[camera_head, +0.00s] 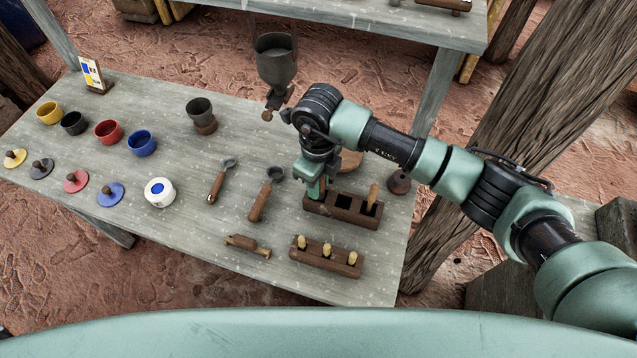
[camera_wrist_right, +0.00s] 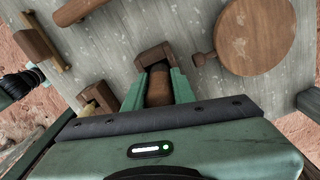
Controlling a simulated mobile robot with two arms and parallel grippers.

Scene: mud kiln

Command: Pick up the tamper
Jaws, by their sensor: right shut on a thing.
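My right gripper (camera_head: 316,190) reaches down at the left end of a dark wooden block (camera_head: 343,221) with square slots. In the right wrist view my right gripper (camera_wrist_right: 158,88) is shut on a brown, rounded wooden piece (camera_wrist_right: 158,86), which looks like the tamper. The end of the block (camera_wrist_right: 153,54) shows just beyond the fingers. In the head view the gripper hides the held piece. I cannot tell whether its lower end is still in the slot. My left gripper is not in view.
A second block (camera_head: 325,262) holds several light pegs in front. Two scoops (camera_head: 266,195) lie to the left. A round wooden board (camera_wrist_right: 256,36) lies close by. A hopper (camera_head: 276,62) stands behind.

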